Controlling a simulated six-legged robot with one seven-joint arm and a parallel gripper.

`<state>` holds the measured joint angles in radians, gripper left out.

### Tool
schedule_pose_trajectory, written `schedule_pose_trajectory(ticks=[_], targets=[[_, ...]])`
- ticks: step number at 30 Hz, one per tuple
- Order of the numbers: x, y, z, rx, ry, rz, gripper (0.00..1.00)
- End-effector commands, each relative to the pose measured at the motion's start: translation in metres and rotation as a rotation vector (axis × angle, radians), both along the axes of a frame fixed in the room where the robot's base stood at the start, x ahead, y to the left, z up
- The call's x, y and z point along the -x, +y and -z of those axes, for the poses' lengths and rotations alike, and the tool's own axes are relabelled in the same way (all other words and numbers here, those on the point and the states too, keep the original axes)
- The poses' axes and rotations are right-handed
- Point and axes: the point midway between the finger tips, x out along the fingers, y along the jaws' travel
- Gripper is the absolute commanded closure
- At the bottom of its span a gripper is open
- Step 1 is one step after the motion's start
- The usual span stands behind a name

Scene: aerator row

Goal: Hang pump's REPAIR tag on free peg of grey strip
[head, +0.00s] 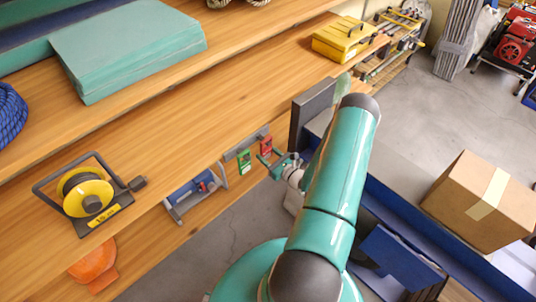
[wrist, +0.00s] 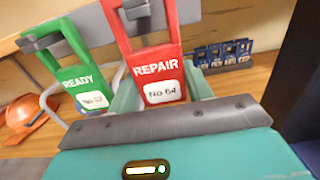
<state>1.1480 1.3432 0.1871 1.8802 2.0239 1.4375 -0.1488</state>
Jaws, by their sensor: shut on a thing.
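The red REPAIR tag, No 64 (wrist: 163,90), stands upright in the wrist view, with my gripper (wrist: 160,102) shut on its lower part. A grey peg (wrist: 136,10) shows within the tag's upper opening; the tag's top is cut off, so I cannot tell whether it rests on the peg. The green READY tag (wrist: 83,80) hangs on another peg to the left. Both are at the grey strip (wrist: 92,24). In the head view, the strip (head: 246,144), green tag (head: 244,162), red tag (head: 266,147) and my gripper (head: 281,165) sit below the bench edge.
A blue pump-like machine (head: 192,193) stands on the lower shelf. Several blue pieces (wrist: 223,53) stand in a row behind, at right in the wrist view. A dark upright panel (head: 311,112) is close right of the strip. A cable reel (head: 90,197) is on the bench.

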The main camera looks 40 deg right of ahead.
Motion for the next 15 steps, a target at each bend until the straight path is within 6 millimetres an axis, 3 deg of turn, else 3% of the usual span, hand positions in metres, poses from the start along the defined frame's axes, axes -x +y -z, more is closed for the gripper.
schedule_pose_trajectory(ticks=[9, 10, 13, 15], targets=[[0.0000, -0.0002, -0.0003, 0.000, 0.000, 0.000, 0.68], [0.0000, -0.0002, -0.0003, 0.000, 0.000, 0.000, 0.46], [0.0001, -0.0002, -0.0003, 0.001, 0.000, 0.000, 0.26], [0.0001, -0.0002, -0.0003, 0.000, 0.000, 0.000, 0.24]])
